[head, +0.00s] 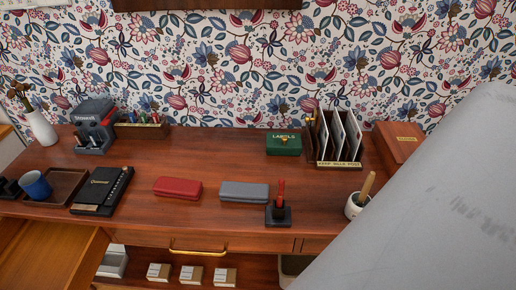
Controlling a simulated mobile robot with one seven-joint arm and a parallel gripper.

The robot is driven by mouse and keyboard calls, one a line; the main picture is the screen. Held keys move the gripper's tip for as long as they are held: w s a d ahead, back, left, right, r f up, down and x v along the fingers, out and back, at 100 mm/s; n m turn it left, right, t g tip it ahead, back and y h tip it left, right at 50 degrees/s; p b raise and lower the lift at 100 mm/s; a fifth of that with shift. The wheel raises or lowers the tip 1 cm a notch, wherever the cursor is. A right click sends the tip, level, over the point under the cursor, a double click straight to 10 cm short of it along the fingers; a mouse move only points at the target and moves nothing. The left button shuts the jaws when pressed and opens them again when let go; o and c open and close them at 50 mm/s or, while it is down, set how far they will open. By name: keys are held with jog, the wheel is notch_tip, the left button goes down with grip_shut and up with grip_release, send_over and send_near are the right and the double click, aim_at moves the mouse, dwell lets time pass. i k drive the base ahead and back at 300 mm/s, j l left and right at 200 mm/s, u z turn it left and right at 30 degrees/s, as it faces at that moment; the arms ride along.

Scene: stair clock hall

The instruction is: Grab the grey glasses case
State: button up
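The grey glasses case (244,191) lies shut on the wooden desk top, near the middle and close to the front edge. A red case (178,188) of similar shape lies to its left, apart from it. My gripper is not in view. A large pale surface, probably my arm, fills the lower right and hides that part of the desk.
On the desk (215,158) stand a green labels box (283,143), a letter rack (338,162), a white pot (356,207), a black notebook (100,190) and a blue cup (36,185). A drawer (50,252) is open at left. Desk behind the cases is clear.

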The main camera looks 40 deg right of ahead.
aim_at(230, 191)
jog(key=l, duration=1.7)
jog(key=k, duration=0.05)
